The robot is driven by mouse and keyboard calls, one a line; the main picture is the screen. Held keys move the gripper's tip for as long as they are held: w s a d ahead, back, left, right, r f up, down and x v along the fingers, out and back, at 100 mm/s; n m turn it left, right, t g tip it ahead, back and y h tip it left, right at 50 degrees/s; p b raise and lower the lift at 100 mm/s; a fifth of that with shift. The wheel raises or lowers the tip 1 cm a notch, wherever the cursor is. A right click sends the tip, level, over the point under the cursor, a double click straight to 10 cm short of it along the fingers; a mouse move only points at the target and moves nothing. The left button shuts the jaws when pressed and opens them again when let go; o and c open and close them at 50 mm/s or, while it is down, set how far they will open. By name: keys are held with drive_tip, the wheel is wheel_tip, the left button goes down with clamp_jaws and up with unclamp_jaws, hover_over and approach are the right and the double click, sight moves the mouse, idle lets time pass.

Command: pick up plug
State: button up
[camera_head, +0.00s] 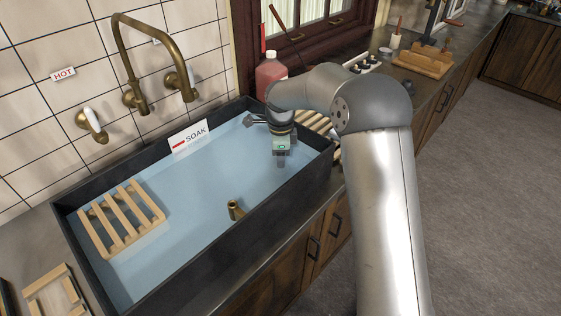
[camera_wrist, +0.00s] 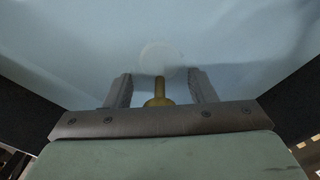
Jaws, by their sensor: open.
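A brass fitting, which I take to be the plug (camera_head: 236,210), stands out of the water in the dark sink (camera_head: 84,247), right of the middle. My gripper (camera_head: 281,163) is above the sink's right end, pointing down, apart from the plug and to its upper right. In the wrist view, my gripper (camera_wrist: 160,84) is open, with one finger on each side of the picture of the brass plug (camera_wrist: 158,99). Nothing is held. A pale round patch shows beyond it under the water; I cannot tell whether it belongs to the plug.
A wooden slatted rack (camera_head: 120,219) lies at the sink's left end. A SOAK sign (camera_head: 189,138) stands at the back rim, near a brass tap (camera_head: 130,60). A red bottle (camera_head: 270,74) stands behind my gripper. Open water lies around the plug.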

clamp_jaws()
